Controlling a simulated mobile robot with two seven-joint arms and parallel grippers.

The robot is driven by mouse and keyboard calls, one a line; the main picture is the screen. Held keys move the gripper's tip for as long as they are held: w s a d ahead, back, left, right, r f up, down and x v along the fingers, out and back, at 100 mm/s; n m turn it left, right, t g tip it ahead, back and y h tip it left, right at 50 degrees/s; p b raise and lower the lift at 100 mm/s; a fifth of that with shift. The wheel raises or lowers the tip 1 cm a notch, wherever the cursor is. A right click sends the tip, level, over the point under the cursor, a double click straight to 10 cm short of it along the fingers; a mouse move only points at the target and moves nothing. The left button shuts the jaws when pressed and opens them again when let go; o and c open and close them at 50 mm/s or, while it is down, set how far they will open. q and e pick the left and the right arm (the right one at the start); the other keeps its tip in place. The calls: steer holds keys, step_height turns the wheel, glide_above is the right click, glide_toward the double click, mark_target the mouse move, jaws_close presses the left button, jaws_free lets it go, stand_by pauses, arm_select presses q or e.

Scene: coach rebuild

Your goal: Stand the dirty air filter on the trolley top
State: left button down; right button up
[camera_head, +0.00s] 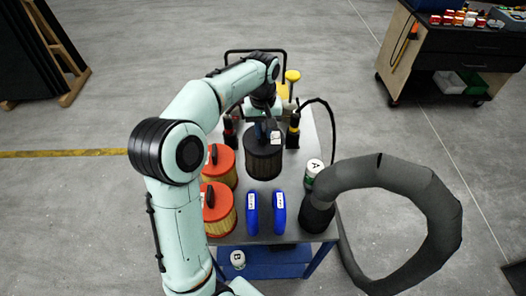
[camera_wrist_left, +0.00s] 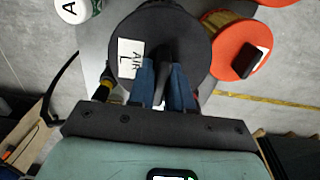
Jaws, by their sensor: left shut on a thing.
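The dirty air filter (camera_head: 264,160) is a dark cylinder, upright, over the middle of the grey trolley top (camera_head: 288,183). My left gripper (camera_head: 267,130) is above it, shut on the raised grip on its lid. In the left wrist view the filter's dark round lid (camera_wrist_left: 188,35) carries a white label reading "AIR L", and the blue fingertips (camera_wrist_left: 163,88) close on the grip. I cannot tell whether the filter's base touches the trolley top. My right gripper is not in view.
Two orange-lidded filters (camera_head: 219,208) stand left of the dark filter. Two blue bottles (camera_head: 265,212) stand in front. A white-topped can marked A (camera_head: 314,167) and a thick grey hose (camera_head: 430,195) are at the right. A can marked B (camera_head: 238,259) is lower down.

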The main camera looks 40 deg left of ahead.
arm_select(q)
step_height(320, 180, down, 9)
steer(key=shift+b, duration=0.3)
steer(key=c, duration=1)
jaws_free()
steer(key=shift+f, duration=0.1)
steer(key=shift+c, duration=0.2)
step_height(320, 180, up, 12)
steer(key=shift+s+r+p, duration=0.1)
steer(key=shift+p, duration=0.25)
